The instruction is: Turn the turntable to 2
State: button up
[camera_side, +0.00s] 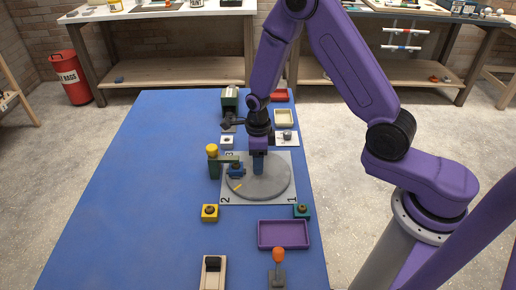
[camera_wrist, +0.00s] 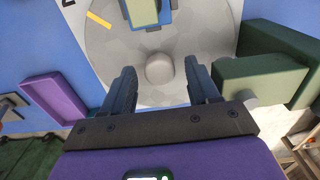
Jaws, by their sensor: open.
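The turntable is a round grey disc (camera_side: 270,186) on a pale square plate marked 1 at its near right corner, 2 at its near left and 3 at its far left. A yellow mark (camera_side: 237,186) on the disc lies on the side towards 2; it also shows in the wrist view (camera_wrist: 98,20), pointing roughly at the partly cut-off numeral. My gripper (camera_side: 258,171) is over the disc, pointing down. In the wrist view its fingers (camera_wrist: 164,90) are apart, either side of the round grey centre knob (camera_wrist: 159,68). I cannot tell whether they touch the disc.
A green post with a yellow top (camera_side: 212,151) stands at the plate's left, its arm reaching over the disc. A purple tray (camera_side: 283,248), a yellow button box (camera_side: 209,213) and a teal one (camera_side: 302,211) are nearer. The blue table's left (camera_side: 130,190) is clear.

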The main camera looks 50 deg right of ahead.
notch_tip(320, 180, up, 17)
jog(key=shift+r, duration=0.15)
dwell(0.5)
jog(key=s+d+r+m, duration=0.1)
jog(key=s+r+m, duration=0.1)
jog(key=s+m, duration=2.5)
jog(key=m, duration=0.5)
jog(key=shift+s+d, duration=0.3)
jog(key=shift+d, duration=0.1)
jog(key=shift+r, duration=0.1)
